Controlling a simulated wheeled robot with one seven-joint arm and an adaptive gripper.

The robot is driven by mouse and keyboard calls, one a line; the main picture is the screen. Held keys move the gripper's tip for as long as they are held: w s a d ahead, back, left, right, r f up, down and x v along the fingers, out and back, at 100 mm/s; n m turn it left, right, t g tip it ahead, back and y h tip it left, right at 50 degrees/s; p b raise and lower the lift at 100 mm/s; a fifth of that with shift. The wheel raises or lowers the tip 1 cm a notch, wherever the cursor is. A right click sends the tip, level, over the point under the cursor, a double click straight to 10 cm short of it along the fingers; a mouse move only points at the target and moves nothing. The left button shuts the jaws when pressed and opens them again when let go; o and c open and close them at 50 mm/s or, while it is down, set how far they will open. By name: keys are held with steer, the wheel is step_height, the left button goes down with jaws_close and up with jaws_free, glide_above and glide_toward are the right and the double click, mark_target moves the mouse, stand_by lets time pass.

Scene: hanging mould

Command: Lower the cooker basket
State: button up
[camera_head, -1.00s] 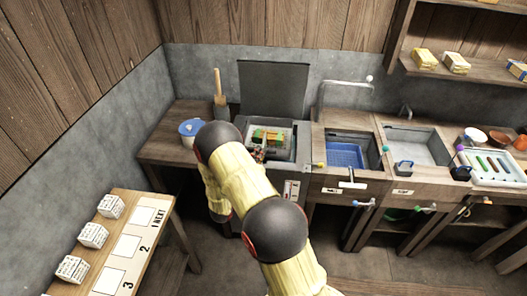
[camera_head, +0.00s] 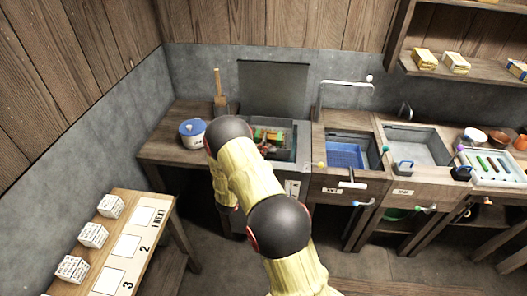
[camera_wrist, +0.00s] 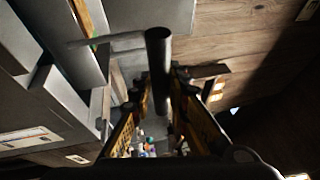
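The cooker (camera_head: 303,148) is a grey unit in the counter with its lid (camera_head: 273,88) standing up behind it. Its basket, with green and orange contents (camera_head: 267,134), sits within the cooker opening. My gripper (camera_head: 265,149) is at the basket's front side, partly hidden by my arm. In the wrist view, the yellow-and-black fingers of my gripper (camera_wrist: 165,92) stand on either side of a dark round bar (camera_wrist: 159,62), which looks like the basket handle. I cannot tell whether the fingers press on it.
A blue-lidded pot (camera_head: 192,133) stands left of the cooker. A sink with a blue basket (camera_head: 346,154) and a grey sink (camera_head: 413,145) lie to the right. A side table (camera_head: 110,248) with several white blocks is at the lower left. The back wall stands close behind the lid.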

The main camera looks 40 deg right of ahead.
jaws_close()
steer(key=shift+f, duration=0.2)
stand_by(0.3)
step_height(320, 180, down, 17)
steer(key=b, duration=1.5)
steer(key=shift+s+f, duration=0.1)
steer(key=shift+f, duration=0.05)
steer(key=shift+o, duration=1.6)
jaws_free()
steer(key=shift+f, duration=0.1)
steer(key=shift+o, duration=1.2)
steer(key=shift+o, duration=0.2)
steer(key=shift+r, duration=0.2)
